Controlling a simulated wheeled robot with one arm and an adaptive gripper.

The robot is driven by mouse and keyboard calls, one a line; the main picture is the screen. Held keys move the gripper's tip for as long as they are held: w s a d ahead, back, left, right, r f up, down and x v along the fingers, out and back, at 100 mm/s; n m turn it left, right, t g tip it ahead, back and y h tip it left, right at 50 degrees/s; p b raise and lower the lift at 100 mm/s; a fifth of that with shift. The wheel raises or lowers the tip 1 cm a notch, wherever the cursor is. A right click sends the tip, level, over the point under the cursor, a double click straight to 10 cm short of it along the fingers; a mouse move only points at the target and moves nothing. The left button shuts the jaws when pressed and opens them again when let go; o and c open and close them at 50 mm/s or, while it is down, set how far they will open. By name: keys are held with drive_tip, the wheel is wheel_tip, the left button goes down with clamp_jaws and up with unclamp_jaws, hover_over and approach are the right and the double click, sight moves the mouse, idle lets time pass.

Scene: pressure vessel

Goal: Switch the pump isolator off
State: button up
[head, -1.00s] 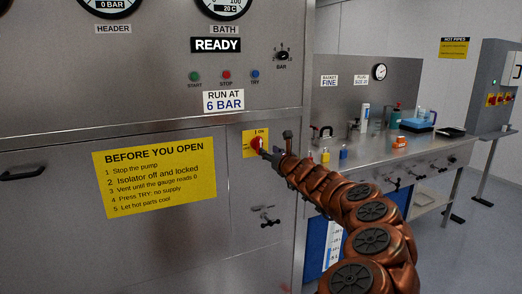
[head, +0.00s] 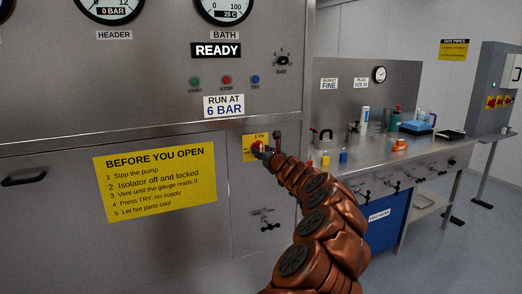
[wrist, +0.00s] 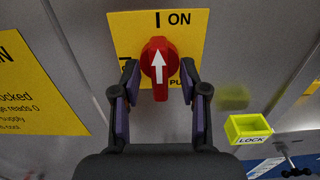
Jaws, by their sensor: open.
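The pump isolator is a red rotary knob (wrist: 159,66) on a yellow plate (wrist: 187,24) in the wrist view. Its white arrow points up at "I ON". In the head view the plate (head: 248,143) sits on the steel panel, with the knob partly hidden by my gripper. My gripper (wrist: 158,84) is open in the wrist view, with one finger on each side of the knob's lower part. I cannot tell whether the fingers touch it.
A yellow-green box marked "LOCK" (wrist: 248,127) is at the right, below the isolator. A yellow "BEFORE YOU OPEN" sign (head: 155,178) is to the left. A valve handle (head: 268,220) is below. A bench (head: 420,152) with bottles and padlocks stands at the right.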

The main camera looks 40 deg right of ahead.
drive_tip(key=shift+w+d, duration=0.15)
drive_tip(key=shift+w, duration=0.25)
drive_tip(key=shift+c, duration=0.4)
clamp_jaws()
